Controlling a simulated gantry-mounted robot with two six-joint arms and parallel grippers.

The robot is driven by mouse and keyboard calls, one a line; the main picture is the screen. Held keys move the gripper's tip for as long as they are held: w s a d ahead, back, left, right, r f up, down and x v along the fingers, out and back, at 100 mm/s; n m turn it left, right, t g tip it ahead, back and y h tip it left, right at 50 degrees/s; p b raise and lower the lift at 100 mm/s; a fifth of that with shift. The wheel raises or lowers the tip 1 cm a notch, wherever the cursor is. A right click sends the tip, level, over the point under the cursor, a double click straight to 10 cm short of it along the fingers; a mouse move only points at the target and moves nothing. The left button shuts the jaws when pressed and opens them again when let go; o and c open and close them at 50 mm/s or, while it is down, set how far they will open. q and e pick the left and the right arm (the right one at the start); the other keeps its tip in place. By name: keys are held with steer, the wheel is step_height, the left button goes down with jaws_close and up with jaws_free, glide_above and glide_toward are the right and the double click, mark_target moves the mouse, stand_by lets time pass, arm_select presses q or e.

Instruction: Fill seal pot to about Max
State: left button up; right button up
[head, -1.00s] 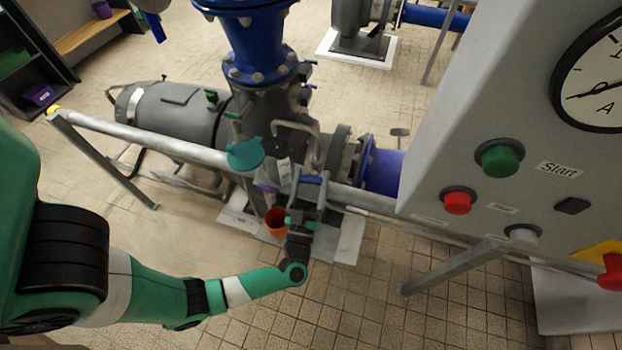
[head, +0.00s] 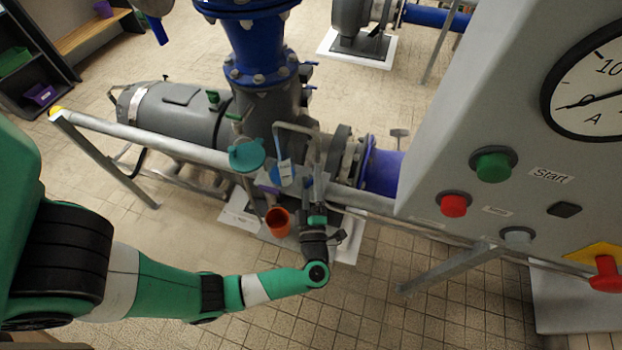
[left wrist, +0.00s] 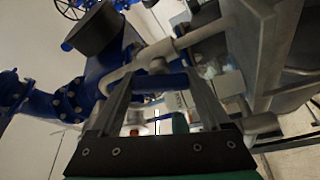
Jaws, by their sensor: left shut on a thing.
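My left gripper (head: 312,195) reaches from the left to the pipework below the pump and is shut on a blue handle (left wrist: 160,82), which lies between its two fingers in the left wrist view. Just left of the gripper is a small vessel, seemingly the seal pot (head: 283,173), with a white label and a blue patch beside it. Its level marks are too small to read. A bent grey pipe (head: 296,127) passes above it. My right gripper is not in view.
An orange cup (head: 278,222) stands close by, left of my gripper. A grey rail (head: 150,137) crosses in front of the pump (head: 170,110). A control panel (head: 450,160) with buttons and a gauge fills the right. The tiled floor at the front is clear.

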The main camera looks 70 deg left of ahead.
arm_select(q)
steer(key=shift+n+g, duration=0.3)
steer(key=shift+n, duration=0.3)
steer(key=o, duration=1.2)
steer(key=v, duration=1.1)
steer(key=shift+s+d+p, duration=0.15)
steer(key=shift+d+p, duration=0.2)
steer(key=shift+p, duration=0.05)
